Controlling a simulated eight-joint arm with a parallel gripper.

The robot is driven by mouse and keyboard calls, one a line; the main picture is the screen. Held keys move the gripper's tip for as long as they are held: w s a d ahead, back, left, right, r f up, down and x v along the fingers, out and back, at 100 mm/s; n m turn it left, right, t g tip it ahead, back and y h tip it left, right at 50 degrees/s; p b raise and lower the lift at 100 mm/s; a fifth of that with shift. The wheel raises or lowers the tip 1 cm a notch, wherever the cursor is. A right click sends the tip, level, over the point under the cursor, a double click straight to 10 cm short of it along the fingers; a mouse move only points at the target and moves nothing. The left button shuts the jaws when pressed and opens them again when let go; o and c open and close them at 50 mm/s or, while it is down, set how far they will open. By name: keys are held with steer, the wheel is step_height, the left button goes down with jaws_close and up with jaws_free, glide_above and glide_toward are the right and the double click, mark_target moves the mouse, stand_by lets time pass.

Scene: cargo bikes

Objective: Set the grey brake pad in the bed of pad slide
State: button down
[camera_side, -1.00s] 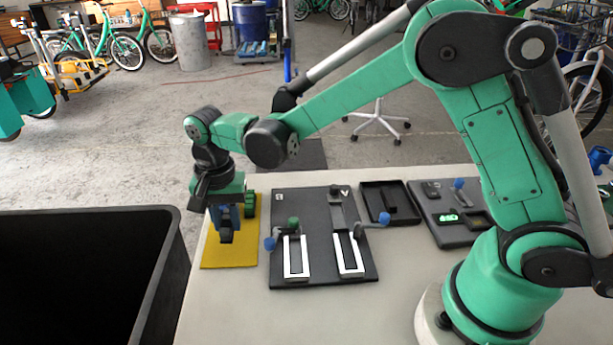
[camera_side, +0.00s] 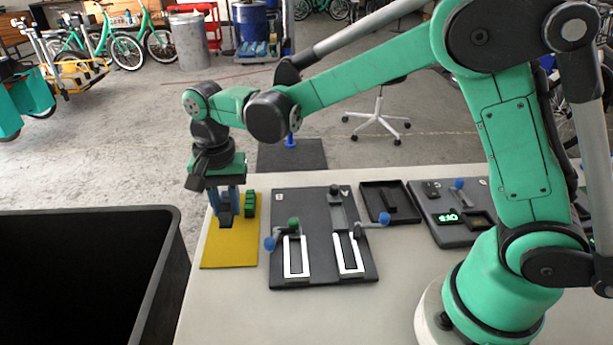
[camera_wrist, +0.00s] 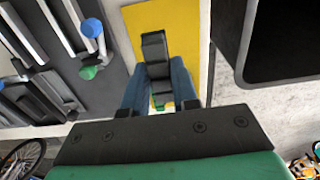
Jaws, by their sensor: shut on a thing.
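The dark grey brake pad (camera_side: 225,218) hangs between the blue fingers of my gripper (camera_side: 229,201), above the yellow mat (camera_side: 225,250). In the wrist view the pad (camera_wrist: 155,48) shows as a dark stepped block between both fingers (camera_wrist: 158,88). My gripper is shut on it. A dark fixture board (camera_side: 318,275) stands to the right of the mat. It carries two white-framed slots (camera_side: 296,272) (camera_side: 349,268) with blue and green knobbed levers. I cannot tell for sure which part is the pad slide. No pad is seen in either slot.
A green block (camera_side: 250,203) lies on the mat just right of the gripper. A large black bin (camera_side: 165,260) stands left of the table. A black tray (camera_side: 372,187) and a panel with a green display (camera_side: 445,235) sit right of the board. The front table is clear.

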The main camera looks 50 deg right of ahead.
steer(key=s+d, duration=0.1)
steer(key=d, duration=0.2)
steer(key=s+d, duration=0.1)
steer(key=d, duration=0.1)
steer(key=s+d, duration=0.1)
steer(key=d, duration=0.2)
steer(key=shift+s+d+r, duration=0.15)
steer(key=shift+d+r, duration=0.05)
steer(key=shift+d, duration=0.1)
glide_above(338, 216)
steer(key=shift+w+a+f, duration=0.2)
steer(key=shift+a+f, duration=0.05)
steer(key=shift+s+d+f, duration=0.1)
steer(key=shift+s+d, duration=0.05)
steer(key=shift+s, duration=0.1)
steer(key=shift+f, duration=2.05)
steer(key=shift+f, duration=0.8)
steer(key=c, duration=0.6)
jaws_free()
